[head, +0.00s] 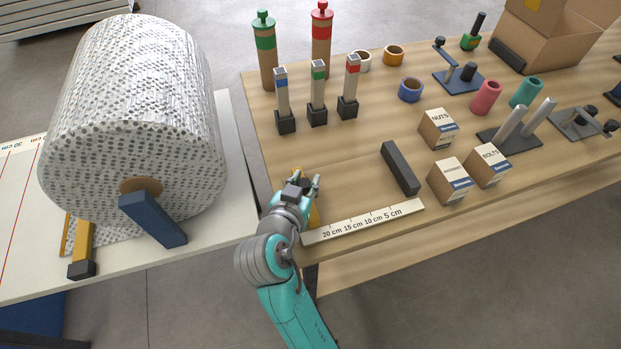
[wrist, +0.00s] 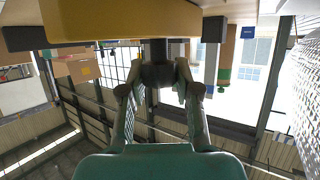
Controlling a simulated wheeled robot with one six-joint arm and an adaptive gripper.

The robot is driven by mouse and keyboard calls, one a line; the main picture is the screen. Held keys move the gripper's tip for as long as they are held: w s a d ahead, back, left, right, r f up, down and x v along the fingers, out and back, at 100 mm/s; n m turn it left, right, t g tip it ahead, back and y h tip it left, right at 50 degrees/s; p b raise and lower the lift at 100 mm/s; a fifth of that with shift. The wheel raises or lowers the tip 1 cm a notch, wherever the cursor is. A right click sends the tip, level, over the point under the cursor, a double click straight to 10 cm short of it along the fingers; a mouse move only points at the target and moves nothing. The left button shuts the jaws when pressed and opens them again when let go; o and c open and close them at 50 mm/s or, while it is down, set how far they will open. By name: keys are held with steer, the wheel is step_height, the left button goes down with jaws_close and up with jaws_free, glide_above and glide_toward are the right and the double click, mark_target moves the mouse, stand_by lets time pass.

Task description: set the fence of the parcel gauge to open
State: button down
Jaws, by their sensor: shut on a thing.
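The parcel gauge has a pale scale strip (head: 363,221) along the table's front edge, marked 20 to 5 cm from left to right. A dark block (head: 400,168) stands at its 5 cm end. The yellow fence (head: 315,214) is at the left end, by the 20 cm mark, partly hidden by my gripper (head: 301,186). In the wrist view the fence is a yellow bar (wrist: 120,20) across the top, with a dark grip (wrist: 157,50) hanging from it in the picture. My gripper is shut on this grip, one finger on each side.
Blue, green and red-labelled tools (head: 317,95) stand behind the gauge. Small cartons (head: 448,180) are right of the dark block. The wood between block and fence is clear.

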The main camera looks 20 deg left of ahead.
steer(key=shift+s+a, duration=0.1)
steer(key=shift+a, duration=0.1)
steer(key=c, duration=0.8)
jaws_free()
steer(key=shift+s, duration=0.1)
steer(key=v, duration=1.2)
